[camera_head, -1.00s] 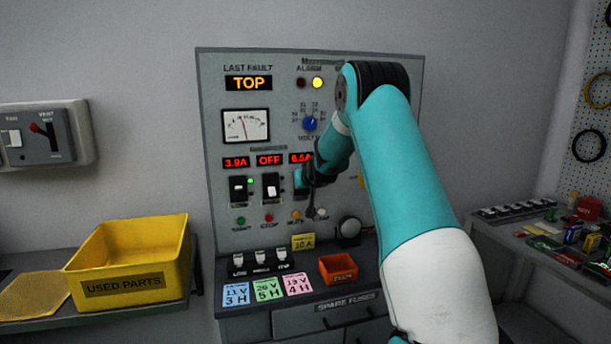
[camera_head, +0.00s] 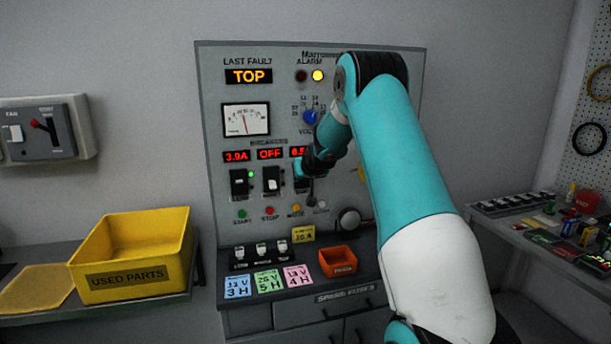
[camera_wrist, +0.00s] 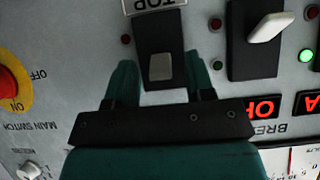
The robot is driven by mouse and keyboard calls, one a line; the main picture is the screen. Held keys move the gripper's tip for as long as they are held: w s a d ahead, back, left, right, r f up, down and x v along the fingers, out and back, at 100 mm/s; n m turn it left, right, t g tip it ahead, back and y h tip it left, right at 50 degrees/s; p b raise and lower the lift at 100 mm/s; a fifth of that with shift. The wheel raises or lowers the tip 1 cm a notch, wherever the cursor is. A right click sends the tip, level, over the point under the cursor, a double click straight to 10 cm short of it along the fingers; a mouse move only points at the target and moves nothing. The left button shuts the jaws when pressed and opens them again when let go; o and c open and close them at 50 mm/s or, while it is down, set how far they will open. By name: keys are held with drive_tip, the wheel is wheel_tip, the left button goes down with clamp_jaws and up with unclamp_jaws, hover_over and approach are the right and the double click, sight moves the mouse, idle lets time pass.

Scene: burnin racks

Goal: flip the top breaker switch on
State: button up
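My gripper (camera_wrist: 162,75) is open, with one dark green finger on each side of the grey lever; contact is unclear. In the head view my gripper (camera_head: 303,168) is at the third breaker and partly covers it. Its red display (camera_head: 298,151) is partly hidden.
The middle breaker (camera_head: 271,180) stands close on the left under an "OFF" display (camera_head: 269,154). A lit green lamp (camera_head: 251,174) is beside the left breaker (camera_head: 239,183). The red main switch (camera_wrist: 8,88) and a yellow bin (camera_head: 135,255) are nearby.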

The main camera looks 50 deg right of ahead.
drive_tip(key=b+v, duration=0.4)
drive_tip(key=v, duration=1.3)
drive_tip(key=shift+s, duration=0.2)
drive_tip(key=shift+r, duration=0.1)
drive_tip(key=s+a+f+n+g+y, duration=0.1)
drive_tip(key=s+a+f+n+y, duration=0.15)
drive_tip(key=a, duration=0.75)
drive_tip(key=s+a+f+n+g+y, duration=0.1)
drive_tip(key=a+n+y, duration=0.15)
drive_tip(key=a, duration=0.75)
drive_tip(key=s+a+f+n+g+y, duration=0.1)
drive_tip(key=a+n+y, duration=0.15)
drive_tip(key=a, duration=0.75)
drive_tip(key=s+a+f+n+g+y, duration=0.1)
drive_tip(key=s+a+f+n+g, duration=0.1)
drive_tip(key=s+a, duration=0.5)
drive_tip(key=s+a+f+n+g+y, duration=0.1)
drive_tip(key=s+a+n+g, duration=0.3)
drive_tip(key=s, duration=0.9)
drive_tip(key=a+f, duration=0.1)
drive_tip(key=a, duration=0.2)
drive_tip(key=shift+y, duration=0.35)
drive_tip(key=shift+f, duration=0.1)
drive_tip(key=shift+c, duration=0.2)
